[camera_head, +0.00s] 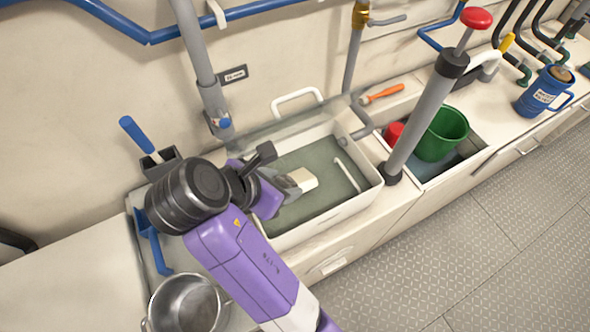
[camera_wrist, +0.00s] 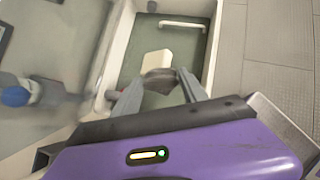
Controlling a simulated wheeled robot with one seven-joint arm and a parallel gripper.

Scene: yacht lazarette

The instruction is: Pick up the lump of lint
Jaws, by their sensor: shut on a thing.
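The lump of lint (camera_wrist: 159,82) is a small grey-brown mass between my fingertips in the wrist view. My gripper (camera_wrist: 160,86) is shut on it, with a finger on each side. In the head view my gripper (camera_head: 290,183) reaches into the white rectangular basin (camera_head: 369,197), and the lump cannot be made out clearly there. I cannot tell whether the lump touches the basin's grey-green floor.
A cream block (camera_head: 303,179) lies in the basin just beyond my fingertips. A grey pump (camera_head: 425,115) with a red knob rises right of the basin. A green bucket (camera_head: 443,134) and metal pot (camera_head: 186,304) flank the area.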

